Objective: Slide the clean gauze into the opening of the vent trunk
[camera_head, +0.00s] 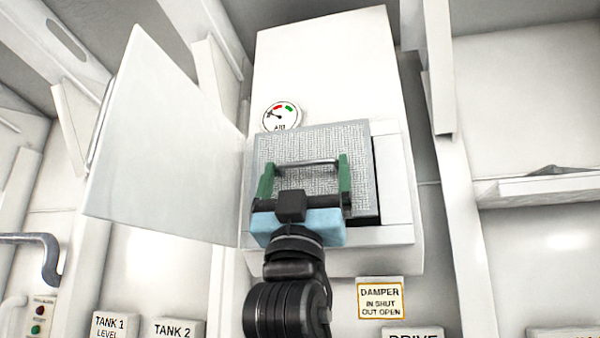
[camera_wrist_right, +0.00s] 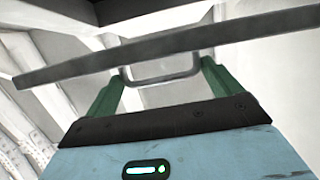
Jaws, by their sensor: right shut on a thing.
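The clean gauze (camera_head: 312,140) is a grey mesh panel with a metal handle on its near face. The vent trunk (camera_head: 335,60) is a tall white box on the wall. The gauze is in front of the trunk's opening (camera_head: 377,185), and a dark strip of the opening shows along its right side. I cannot tell whether any of the gauze is inside. My right gripper (camera_head: 306,166), blue with green fingers, is shut on the gauze at its handle. In the right wrist view the handle (camera_wrist_right: 160,80) lies between the fingers. My left gripper is not in view.
A white door panel (camera_head: 165,140) stands open to the left of the opening. A round gauge (camera_head: 281,116) sits above the gauze. A damper sign (camera_head: 380,298) is below the trunk. Wall ribs and a shelf (camera_head: 540,188) stand at the right.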

